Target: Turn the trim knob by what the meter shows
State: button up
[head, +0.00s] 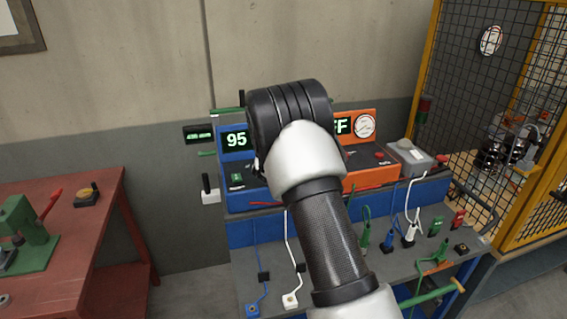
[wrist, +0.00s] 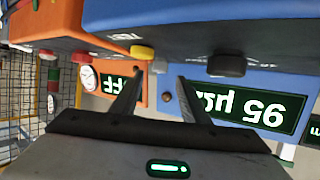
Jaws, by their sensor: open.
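The blue unit's display (head: 236,141) shows "95" in the head view. In the wrist view the display (wrist: 257,107) appears upside down, reading 95 with a unit starting "µ". A dark round knob (wrist: 227,66) sits on the blue unit, right of my fingers; I cannot read a label that names it the trim knob. My gripper (wrist: 160,76) is open, its two fingers apart with nothing between them, pointing at the blue and orange units. In the head view my arm hides the gripper and the middle of the units.
An orange unit (head: 369,177) with a round dial (head: 365,125) stands right of the blue one. A grey box (head: 410,157) and several plugs and cables crowd the bench (head: 330,265). A yellow-framed mesh cage (head: 495,60) is at right, a red table (head: 85,215) at left.

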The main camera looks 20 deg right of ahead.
jog(key=v, duration=1.2)
jog(key=shift+s, duration=0.2)
jog(key=shift+a, duration=0.1)
jog(key=s+a+r+n+g+y, duration=0.1)
jog(key=s+a+r+n+y, duration=0.1)
jog(key=s+a+r+y, duration=0.3)
jog(key=s+a+r+n+y, duration=0.2)
jog(key=s+a+r+y, duration=0.15)
jog(key=s+r, duration=0.45)
jog(key=s+d+n+g+h, duration=0.1)
jog(key=s+g, duration=0.1)
jog(key=s, duration=1.1)
jog(key=s+d+g+h+p, duration=0.1)
jog(key=s+d+g, duration=0.1)
jog(key=s, duration=1.1)
jog(key=shift+f+n+g, duration=0.4)
jog(key=shift+f+g, duration=0.05)
jog(key=shift+g, duration=0.15)
